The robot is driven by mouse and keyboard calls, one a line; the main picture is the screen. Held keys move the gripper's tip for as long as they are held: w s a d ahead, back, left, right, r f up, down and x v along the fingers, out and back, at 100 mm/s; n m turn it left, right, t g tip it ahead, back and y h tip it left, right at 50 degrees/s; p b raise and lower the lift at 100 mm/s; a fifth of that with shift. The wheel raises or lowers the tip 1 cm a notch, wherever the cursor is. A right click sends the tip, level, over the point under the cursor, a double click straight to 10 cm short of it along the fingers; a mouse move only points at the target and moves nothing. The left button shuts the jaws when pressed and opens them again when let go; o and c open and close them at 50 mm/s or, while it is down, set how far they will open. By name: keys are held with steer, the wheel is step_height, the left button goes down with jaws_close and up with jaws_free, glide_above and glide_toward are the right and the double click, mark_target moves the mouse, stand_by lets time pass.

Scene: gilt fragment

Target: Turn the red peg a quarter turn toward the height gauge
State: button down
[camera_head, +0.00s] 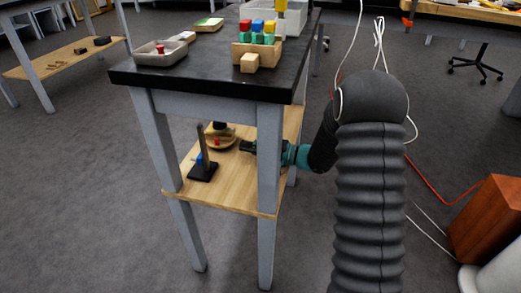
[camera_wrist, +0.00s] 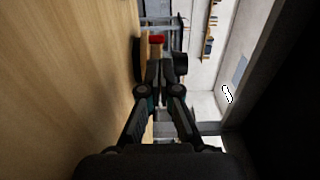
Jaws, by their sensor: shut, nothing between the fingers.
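A small red peg (camera_head: 217,141) stands at a round wooden piece (camera_head: 221,136) on the lower shelf of the black-topped table. In the wrist view the red peg (camera_wrist: 156,39) shows just beyond my fingertips.
The wooden shelf (camera_head: 240,195) is bare toward the front. A grey table leg (camera_head: 269,160) stands in front of my gripper. The black tabletop (camera_head: 205,78) overhangs it, carrying a tray (camera_head: 150,59) and a wooden block holder (camera_head: 238,52). A black cylinder (camera_wrist: 180,64) shows right of my fingertips.

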mark_target(218, 141)
steer(key=x, duration=0.7)
